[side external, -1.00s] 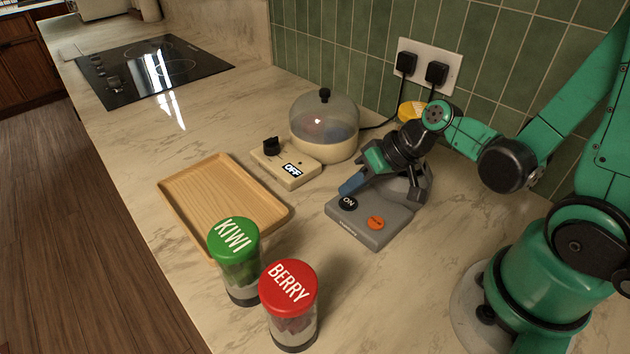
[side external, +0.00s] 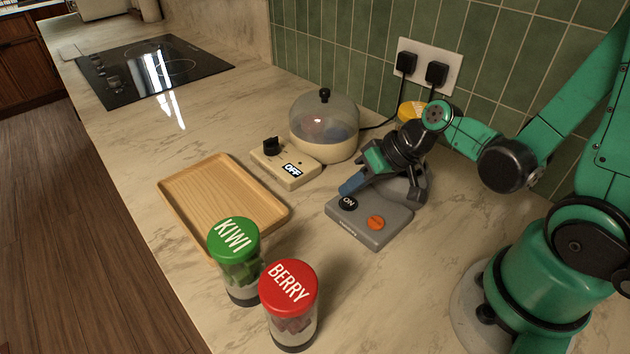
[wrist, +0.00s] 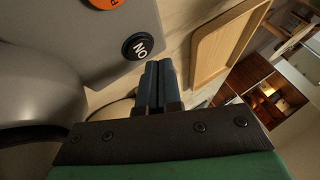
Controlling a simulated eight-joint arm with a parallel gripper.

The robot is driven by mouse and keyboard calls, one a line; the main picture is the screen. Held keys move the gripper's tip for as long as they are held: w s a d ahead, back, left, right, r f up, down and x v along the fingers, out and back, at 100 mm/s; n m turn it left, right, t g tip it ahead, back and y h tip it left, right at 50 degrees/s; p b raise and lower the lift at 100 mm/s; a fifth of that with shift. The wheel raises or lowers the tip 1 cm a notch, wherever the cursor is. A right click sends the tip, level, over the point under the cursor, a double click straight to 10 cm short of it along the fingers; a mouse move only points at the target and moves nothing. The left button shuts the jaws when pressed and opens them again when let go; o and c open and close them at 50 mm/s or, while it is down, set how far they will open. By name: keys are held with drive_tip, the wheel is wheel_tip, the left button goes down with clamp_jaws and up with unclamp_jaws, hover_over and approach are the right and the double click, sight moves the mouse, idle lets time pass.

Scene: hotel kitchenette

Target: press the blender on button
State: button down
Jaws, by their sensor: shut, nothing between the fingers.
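The grey blender base (side external: 371,226) stands on the counter in front of my arm. In the wrist view the closed fingers (wrist: 157,68) end beside the ON button (wrist: 137,46), with a small gap in the picture. I cannot tell whether they touch the base. A yellow-lidded jar (side external: 411,110) is partly hidden behind my arm.
A green-lidded KIWI jar (side external: 234,238) and red-lidded BERRY jar (side external: 288,285) stand in front. A wooden tray (side external: 190,184) lies left. A cream control box reading OFF (side external: 287,170) and a domed cooker (side external: 325,125) stand behind. Wall sockets (side external: 428,66) are at the back.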

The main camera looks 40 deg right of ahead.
sight(353, 204)
idle(0.3)
drive_tip(key=shift+r, duration=2.55)
drive_tip(key=shift+s+r+h, duration=0.15)
drive_tip(key=shift+r+h, duration=0.25)
drive_tip(key=shift+h, duration=0.2)
drive_tip(key=r+h, duration=0.1)
drive_tip(key=r+n+h, duration=0.1)
drive_tip(key=d+r+t+h, duration=0.1)
drive_tip(key=shift+s+r+n, duration=0.25)
drive_tip(key=shift+s+n, duration=0.15)
